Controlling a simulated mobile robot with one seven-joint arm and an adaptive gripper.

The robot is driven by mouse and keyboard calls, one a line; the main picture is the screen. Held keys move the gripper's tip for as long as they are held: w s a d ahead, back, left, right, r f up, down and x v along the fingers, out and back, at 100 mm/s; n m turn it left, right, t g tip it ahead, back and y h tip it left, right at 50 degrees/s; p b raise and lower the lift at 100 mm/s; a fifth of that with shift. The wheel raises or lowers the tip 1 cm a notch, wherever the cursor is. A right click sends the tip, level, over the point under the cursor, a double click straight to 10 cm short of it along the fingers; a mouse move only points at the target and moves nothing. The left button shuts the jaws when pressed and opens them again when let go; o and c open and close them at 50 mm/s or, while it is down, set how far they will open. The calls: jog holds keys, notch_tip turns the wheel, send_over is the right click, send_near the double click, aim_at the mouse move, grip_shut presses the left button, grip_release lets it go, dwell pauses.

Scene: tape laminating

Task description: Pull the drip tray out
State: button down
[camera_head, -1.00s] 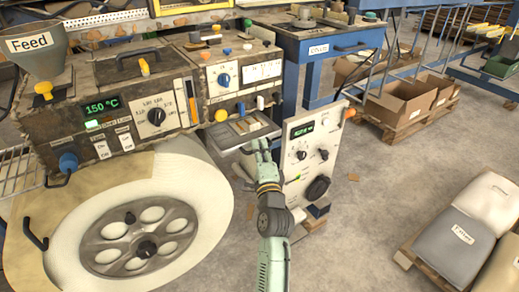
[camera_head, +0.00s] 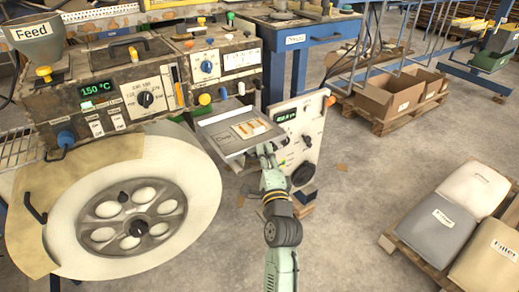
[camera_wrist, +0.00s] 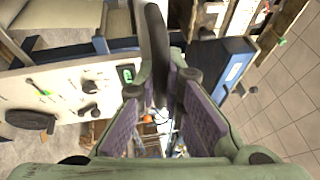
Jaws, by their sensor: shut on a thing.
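The exact grip on the handle is partly hidden by the fingers.
A white control panel (camera_head: 298,135) with knobs stands just right of the tray. A large white roll (camera_head: 190,180) is at the left, below the machine (camera_head: 120,90). Sacks on a pallet (camera_head: 470,215) lie at the right.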

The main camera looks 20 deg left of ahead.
jog(key=shift+s+d+b, duration=0.2)
jog(key=shift+s+d, duration=0.65)
jog(key=shift+d, duration=0.2)
jog(key=shift+s+d+b, duration=0.15)
jog(key=shift+s+d, duration=0.7)
jog(key=shift+d, duration=0.2)
jog(key=c, duration=1.7)
grip_release()
jog(key=shift+r, duration=0.1)
